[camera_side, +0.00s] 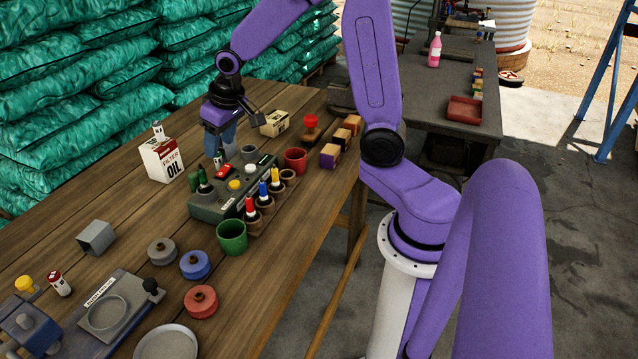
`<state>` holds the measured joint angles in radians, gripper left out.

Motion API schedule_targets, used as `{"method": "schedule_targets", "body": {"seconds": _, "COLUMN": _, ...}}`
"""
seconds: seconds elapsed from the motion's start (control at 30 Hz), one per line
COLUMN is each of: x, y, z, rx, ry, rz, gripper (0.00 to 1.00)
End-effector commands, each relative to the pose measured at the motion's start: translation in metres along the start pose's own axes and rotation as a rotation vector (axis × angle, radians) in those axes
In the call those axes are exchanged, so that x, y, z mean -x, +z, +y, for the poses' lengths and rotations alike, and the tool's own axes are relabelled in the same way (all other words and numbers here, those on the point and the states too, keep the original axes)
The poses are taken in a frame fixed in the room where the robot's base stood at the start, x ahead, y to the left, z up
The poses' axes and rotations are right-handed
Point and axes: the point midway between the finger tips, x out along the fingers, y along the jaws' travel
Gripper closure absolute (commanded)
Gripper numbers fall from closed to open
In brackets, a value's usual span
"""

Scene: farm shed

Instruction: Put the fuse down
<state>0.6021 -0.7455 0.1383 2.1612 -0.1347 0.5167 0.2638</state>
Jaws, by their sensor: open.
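My gripper (221,150) points down over the back of a grey-green control box (207,212) on the wooden table. Its fingers are open. A small dark and white piece (218,160) shows just below the fingertips; I cannot tell whether it touches them. I cannot tell for sure which item is the fuse. A dark green pointed piece (203,178) stands on the box near a red switch (225,172).
A white oil carton (161,160) stands left of the box. A green cup (232,237) and a red cup (295,160) stand close by. Grey, blue (195,265) and red (201,301) round weights lie in front. Small blocks (330,156) line the right edge.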

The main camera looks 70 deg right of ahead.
Motion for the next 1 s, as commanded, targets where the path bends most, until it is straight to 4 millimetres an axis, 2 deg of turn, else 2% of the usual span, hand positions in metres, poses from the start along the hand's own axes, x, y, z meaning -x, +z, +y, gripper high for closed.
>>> {"method": "schedule_targets", "body": {"seconds": 0.03, "x": 0.008, "y": 0.013, "z": -0.017, "rx": 0.064, "ry": -0.019, "rz": -0.013, "gripper": 0.47}}
{"method": "schedule_targets", "body": {"seconds": 0.2, "x": 0.029, "y": 0.057, "z": -0.056, "rx": 0.255, "ry": -0.067, "rz": -0.064, "gripper": 0.47}}
{"method": "schedule_targets", "body": {"seconds": 0.43, "x": 0.06, "y": 0.132, "z": -0.092, "rx": 0.545, "ry": -0.131, "rz": -0.137, "gripper": 0.47}}
{"method": "schedule_targets", "body": {"seconds": 0.6, "x": 0.083, "y": 0.191, "z": -0.101, "rx": 0.765, "ry": -0.172, "rz": -0.189, "gripper": 0.47}}
{"method": "schedule_targets", "body": {"seconds": 0.73, "x": 0.097, "y": 0.231, "z": -0.098, "rx": 0.918, "ry": -0.196, "rz": -0.224, "gripper": 0.47}}
{"method": "schedule_targets", "body": {"seconds": 0.9, "x": 0.107, "y": 0.263, "z": -0.09, "rx": 1.052, "ry": -0.213, "rz": -0.254, "gripper": 0.47}}
{"method": "schedule_targets", "body": {"seconds": 1.0, "x": 0.11, "y": 0.272, "z": -0.088, "rx": 1.088, "ry": -0.217, "rz": -0.263, "gripper": 0.46}}
